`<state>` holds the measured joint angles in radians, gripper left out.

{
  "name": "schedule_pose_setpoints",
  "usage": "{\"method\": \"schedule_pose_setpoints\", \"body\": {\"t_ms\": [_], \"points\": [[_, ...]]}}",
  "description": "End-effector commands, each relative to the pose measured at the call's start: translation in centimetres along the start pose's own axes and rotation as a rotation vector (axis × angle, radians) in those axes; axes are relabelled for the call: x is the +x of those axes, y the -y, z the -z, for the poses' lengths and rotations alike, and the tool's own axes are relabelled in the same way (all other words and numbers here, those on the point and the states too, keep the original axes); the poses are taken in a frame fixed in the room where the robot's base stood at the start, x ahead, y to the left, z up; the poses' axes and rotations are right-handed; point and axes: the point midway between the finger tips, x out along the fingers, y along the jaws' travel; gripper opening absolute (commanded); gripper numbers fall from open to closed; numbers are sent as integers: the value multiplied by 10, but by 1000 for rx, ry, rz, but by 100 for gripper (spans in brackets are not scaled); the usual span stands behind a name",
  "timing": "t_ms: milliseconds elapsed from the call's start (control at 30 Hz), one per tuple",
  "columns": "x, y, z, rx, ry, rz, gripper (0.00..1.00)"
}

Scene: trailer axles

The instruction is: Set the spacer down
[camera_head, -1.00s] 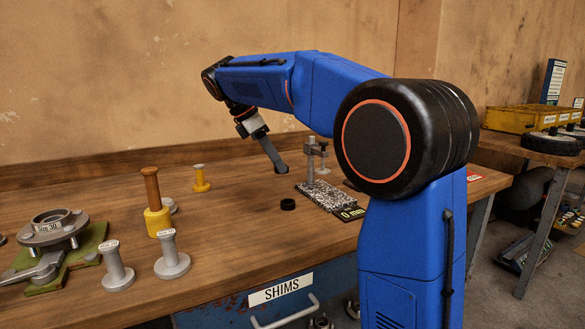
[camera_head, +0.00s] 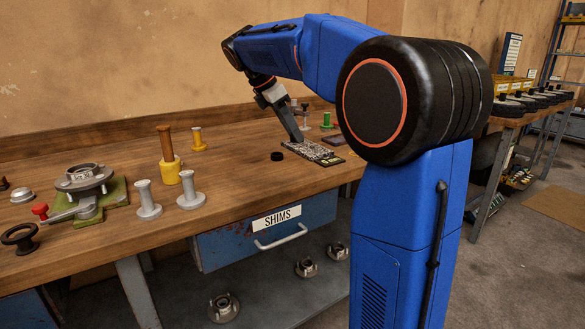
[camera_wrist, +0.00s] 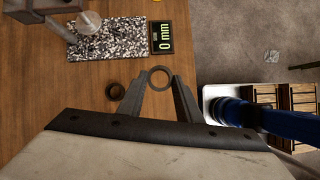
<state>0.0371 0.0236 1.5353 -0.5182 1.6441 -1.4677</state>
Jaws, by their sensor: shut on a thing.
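My gripper (camera_wrist: 159,88) is shut on a thin grey ring, the spacer (camera_wrist: 159,68), held at the fingertips. Bare wood of the workbench shows through its hole; its height above the wood is unclear. In the head view my gripper (camera_head: 299,140) reaches down by the speckled gauge base (camera_head: 312,151), and the held spacer cannot be made out there. A second, black ring (camera_wrist: 116,91) lies on the bench just left of the fingers in the wrist view. It also shows in the head view (camera_head: 277,156).
The bench's edge is close on the right in the wrist view. A yellow post (camera_head: 169,171), grey spools (camera_head: 190,190) and a hub on a green plate (camera_head: 117,192) stand left. Wood between is clear.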

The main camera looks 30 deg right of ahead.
Motion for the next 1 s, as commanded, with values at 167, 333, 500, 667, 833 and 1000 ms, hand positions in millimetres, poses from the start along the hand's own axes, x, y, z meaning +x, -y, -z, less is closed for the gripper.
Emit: {"method": "schedule_pose_setpoints", "body": {"t_ms": [167,333,500,667,833,1000], "points": [[26,0,15,-2,0,1,9],[37,0,22,-1,0,0,9],[48,0,28,-1,0,1,9],[67,0,39,-2,0,2,9],[74,0,43,0,0,0,9],[74,0,43,0,0,0,9]]}}
